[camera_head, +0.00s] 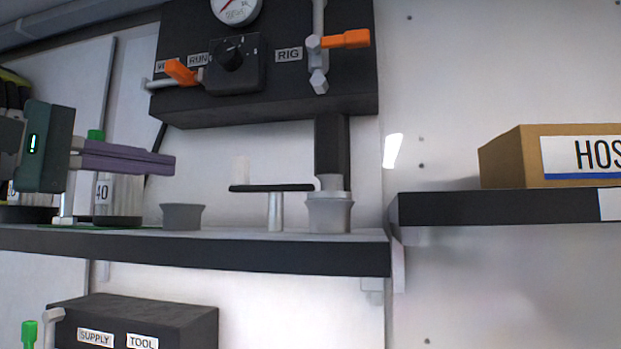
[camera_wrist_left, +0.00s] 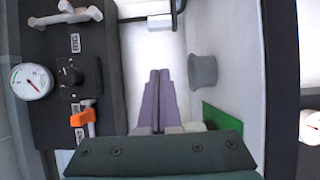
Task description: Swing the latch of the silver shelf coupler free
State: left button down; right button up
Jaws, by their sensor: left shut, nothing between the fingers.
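The silver shelf coupler (camera_head: 329,214) stands upright near the right end of the dark shelf, under a black column. Its latch, a long black lever (camera_head: 270,187), lies about level and points left from the coupler's top, above a thin silver post (camera_head: 275,212). My left gripper (camera_head: 174,164) comes in from the left with its purple fingers shut and empty, pointing right. Its tips are left of the lever's free end and slightly higher, apart from it in the picture. The shut fingers also show in the left wrist view (camera_wrist_left: 158,73). My right gripper is not seen.
A grey cup (camera_head: 182,216) stands on the shelf (camera_head: 200,250) below my fingertips. Above hangs a black panel (camera_head: 310,98) with a gauge, a knob and orange handles. A labelled cardboard box (camera_head: 510,155) sits on the right shelf. White containers stand behind my gripper.

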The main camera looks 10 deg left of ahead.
pick_arm(q)
jog(key=shift+w+d, duration=0.1)
jog(key=shift+w, duration=0.1)
jog(key=shift+s+f, duration=0.1)
jog(key=shift+w+d+r+p, duration=0.1)
jog(key=shift+w+r+p, duration=0.15)
jog(key=shift+p, duration=0.2)
jog(key=p+x, duration=0.5)
jog(key=x, duration=0.4)
jog(key=shift+p, duration=0.35)
jog(key=s+p, duration=0.1)
jog(key=d+p, duration=0.1)
jog(key=shift+s+p, duration=0.3)
jog(key=shift+s, duration=0.1)
jog(key=shift+s+d+f+p, duration=0.1)
jog(key=shift+s+p, duration=0.25)
jog(key=shift+s, duration=0.05)
jog(key=shift+s+d+f+p, duration=0.1)
jog(key=shift+s+d+p, duration=0.05)
jog(key=shift+s+p, duration=0.2)
jog(key=shift+s, duration=0.1)
